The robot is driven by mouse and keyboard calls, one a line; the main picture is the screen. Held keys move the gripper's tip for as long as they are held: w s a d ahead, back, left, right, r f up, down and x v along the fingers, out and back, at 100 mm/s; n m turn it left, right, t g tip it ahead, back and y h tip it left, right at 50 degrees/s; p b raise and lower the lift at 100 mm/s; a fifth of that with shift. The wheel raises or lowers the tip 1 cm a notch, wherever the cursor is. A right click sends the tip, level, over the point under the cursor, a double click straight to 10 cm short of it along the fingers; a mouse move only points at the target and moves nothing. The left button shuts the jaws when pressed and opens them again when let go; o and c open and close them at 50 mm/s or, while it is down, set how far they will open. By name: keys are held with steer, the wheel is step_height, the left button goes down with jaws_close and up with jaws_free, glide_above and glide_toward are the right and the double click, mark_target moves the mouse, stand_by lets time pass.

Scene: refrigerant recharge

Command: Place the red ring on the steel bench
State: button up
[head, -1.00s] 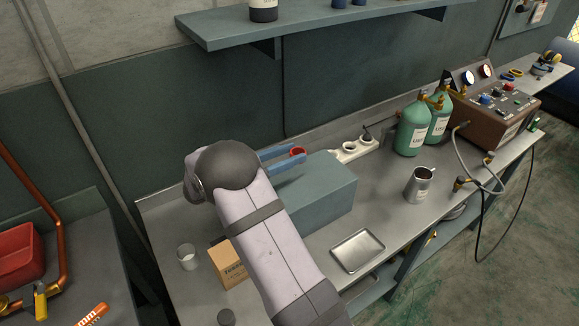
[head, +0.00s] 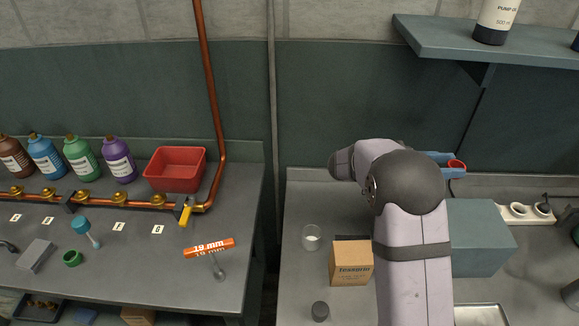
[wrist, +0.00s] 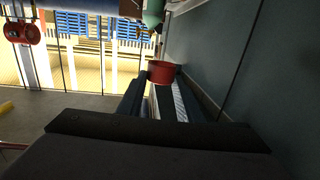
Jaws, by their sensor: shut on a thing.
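My gripper (head: 450,164) has blue fingers that are shut on the red ring (head: 457,165). In the head view they hold the ring in the air near the back wall, behind and above the grey-green box. In the wrist view the red ring (wrist: 161,70) sits at the far ends of the fingers, its side facing me. The steel bench (head: 308,200) is the pale grey bench at the right of the head view. My arm hides part of its middle.
A metal tray (head: 480,315) lies in front. A shelf (head: 480,42) overhangs at upper right. The bench's back left is bare.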

steer(key=w+a+f+n+t+y+b, duration=0.1)
steer(key=w+a+n+t+y+b, duration=0.25)
steer(key=a, duration=0.85)
steer(key=w+a+f+n+t+y+b, duration=0.15)
steer(key=w+a+n+t, duration=0.3)
steer(key=a, duration=0.75)
steer(key=w+a+f+n+t+y+b, duration=0.1)
steer(key=w+a+n+t+y+b, duration=0.3)
steer(key=a, duration=0.7)
steer(key=s+a+n+t+y+b, duration=0.2)
steer(key=s+a+n+y, duration=0.15)
steer(key=a, duration=0.85)
steer(key=s+a+n+t+y+b, duration=0.2)
steer(key=a+y, duration=0.3)
steer(key=a, duration=0.7)
steer(key=s+a+r+n+g+y+b, duration=0.1)
steer(key=s+a+r+n+y+b, duration=0.15)
steer(key=s+a+y, duration=0.55)
steer(key=n+g+y+b, duration=0.3)
steer(key=n+g+y, duration=0.1)
steer(key=n, duration=0.2)
glide_above(111, 274)
step_height(111, 274, down, 12)
steer(key=shift+f, duration=5.5)
steer(key=shift+f, duration=0.1)
